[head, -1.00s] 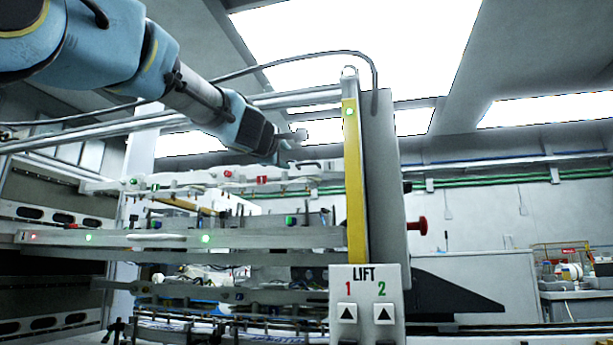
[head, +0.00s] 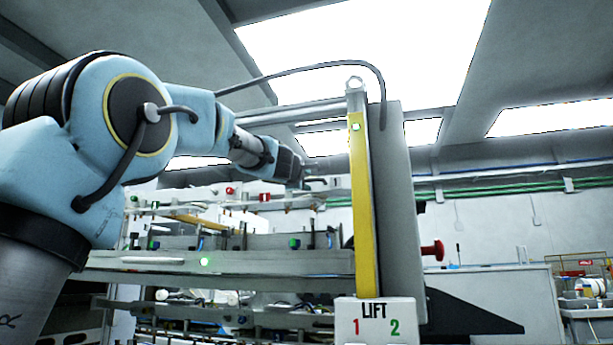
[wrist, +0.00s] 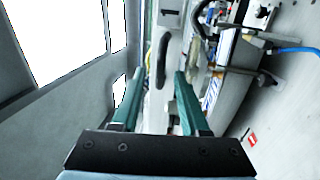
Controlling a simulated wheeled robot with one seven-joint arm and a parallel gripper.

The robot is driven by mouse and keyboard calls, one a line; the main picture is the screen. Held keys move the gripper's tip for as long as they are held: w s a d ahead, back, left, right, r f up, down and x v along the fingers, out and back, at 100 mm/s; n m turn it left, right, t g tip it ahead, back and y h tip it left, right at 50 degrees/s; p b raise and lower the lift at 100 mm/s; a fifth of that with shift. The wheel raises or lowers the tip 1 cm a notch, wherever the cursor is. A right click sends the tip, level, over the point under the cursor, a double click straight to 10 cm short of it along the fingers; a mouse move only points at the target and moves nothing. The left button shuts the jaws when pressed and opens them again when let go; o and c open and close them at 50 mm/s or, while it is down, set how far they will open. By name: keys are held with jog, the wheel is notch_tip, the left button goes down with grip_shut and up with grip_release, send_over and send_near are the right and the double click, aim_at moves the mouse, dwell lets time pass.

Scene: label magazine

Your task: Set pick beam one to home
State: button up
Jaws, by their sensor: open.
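In the head view a pale upper beam (head: 232,204) carries a red label that looks like a 1 (head: 264,197) and small red and green knobs. I take it for pick beam one, but cannot be sure. My gripper (head: 312,180) is just above the beam's right end in the picture, left of the yellow post. In the wrist view my gripper (wrist: 155,78) is open, its two green fingers apart with nothing held. A dark curved handle (wrist: 162,55) shows past the fingertips, close to a grey plate marked 1 (wrist: 171,16). Whether the fingers are around the handle is unclear.
A yellow-faced post (head: 362,215) with a grey panel (head: 395,200) stands right of my gripper. A white LIFT box (head: 374,325) is at its foot. A lower grey rail (head: 290,262) with a green light runs beneath. A red knob (head: 433,250) juts rightward.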

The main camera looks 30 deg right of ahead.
jog(key=shift+w+d, duration=0.25)
jog(key=shift+c, duration=0.3)
grip_shut()
dwell(1.0)
